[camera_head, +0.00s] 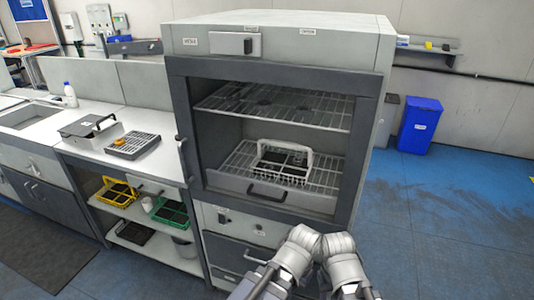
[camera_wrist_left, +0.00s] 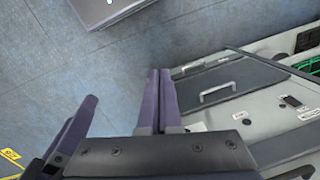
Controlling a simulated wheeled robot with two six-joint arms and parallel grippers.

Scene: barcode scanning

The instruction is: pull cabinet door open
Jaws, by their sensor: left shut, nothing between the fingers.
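The large grey cabinet (camera_head: 285,40) stands in the middle of the head view. Its dark-framed front (camera_head: 175,95) surrounds a compartment with wire shelves; I cannot tell whether clear glass covers it. A small handle (camera_head: 181,142) sits at the frame's left edge. A lower front panel with a bar handle (camera_head: 255,259) shows at the bottom, and the handle also shows in the left wrist view (camera_wrist_left: 217,94). My left gripper (camera_wrist_left: 159,78) is shut and empty, apart from that handle. A purple finger-like part (camera_wrist_left: 75,130), probably my right gripper, shows beside it. Both grippers are hidden in the head view.
A white rack (camera_head: 282,160) stands on the lower wire shelf. A bench (camera_head: 110,150) adjoins the cabinet's left side, with a dark tray (camera_head: 133,146) on top and baskets below. A blue bin (camera_head: 420,125) stands behind right. The blue floor on the right is clear.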

